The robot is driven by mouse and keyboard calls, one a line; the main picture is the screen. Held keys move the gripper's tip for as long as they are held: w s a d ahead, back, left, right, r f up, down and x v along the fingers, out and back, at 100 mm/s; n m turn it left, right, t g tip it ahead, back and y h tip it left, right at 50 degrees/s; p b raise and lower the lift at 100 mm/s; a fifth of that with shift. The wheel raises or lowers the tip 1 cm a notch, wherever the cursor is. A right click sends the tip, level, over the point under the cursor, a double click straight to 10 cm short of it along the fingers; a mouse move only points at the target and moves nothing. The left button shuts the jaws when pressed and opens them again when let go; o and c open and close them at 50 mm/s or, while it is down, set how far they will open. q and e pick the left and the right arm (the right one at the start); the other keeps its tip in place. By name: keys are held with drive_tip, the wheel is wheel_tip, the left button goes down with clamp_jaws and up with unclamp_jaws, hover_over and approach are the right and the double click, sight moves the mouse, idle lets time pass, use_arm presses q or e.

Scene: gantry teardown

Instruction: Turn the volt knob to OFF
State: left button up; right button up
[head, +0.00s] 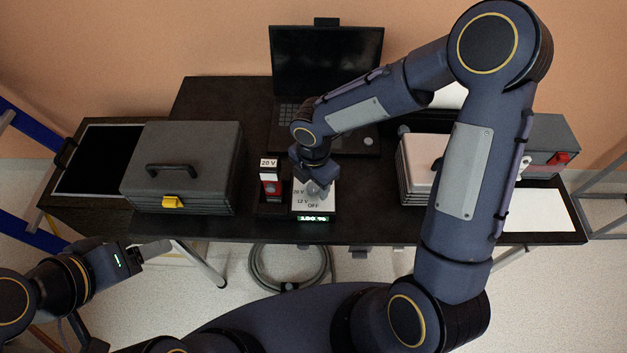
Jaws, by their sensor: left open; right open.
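The volt knob (314,190) is a small grey knob on a white-faced panel (327,203) near the front edge of the dark desk. Printed labels including 12 V and OFF show beside and below it; its pointer direction is too small to tell. My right gripper (318,180) points down over the knob from above, jaws open, and covers part of the panel. Whether its fingers touch the knob cannot be told. My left gripper (152,250) is open and empty, in front of the desk at lower left, far from the knob.
A lit green display (314,218) is on the panel's front. A grey toolbox (182,168) stands further left; a laptop (325,62) is behind. A coiled cable (290,280) is below the desk.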

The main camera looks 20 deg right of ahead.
sight(314, 186)
wheel_tip(314, 186, up, 8)
drive_tip(key=shift+f, duration=0.1)
idle(0.7)
drive_tip(key=s+d+r+m+t+y, duration=0.2)
drive_tip(key=s+d+r+m, duration=0.2)
drive_tip(key=s+m, duration=0.4)
drive_tip(key=s+d+r+m+t+y, duration=0.1)
drive_tip(key=s+d+r+m+t, duration=0.2)
drive_tip(key=s+m, duration=0.6)
wheel_tip(314, 186, up, 3)
drive_tip(key=d+m, duration=0.2)
drive_tip(key=m, duration=0.6)
drive_tip(key=shift+d+r+m+t+y, duration=0.15)
drive_tip(key=shift+m+t+y, duration=0.15)
drive_tip(key=shift+m+y, duration=0.1)
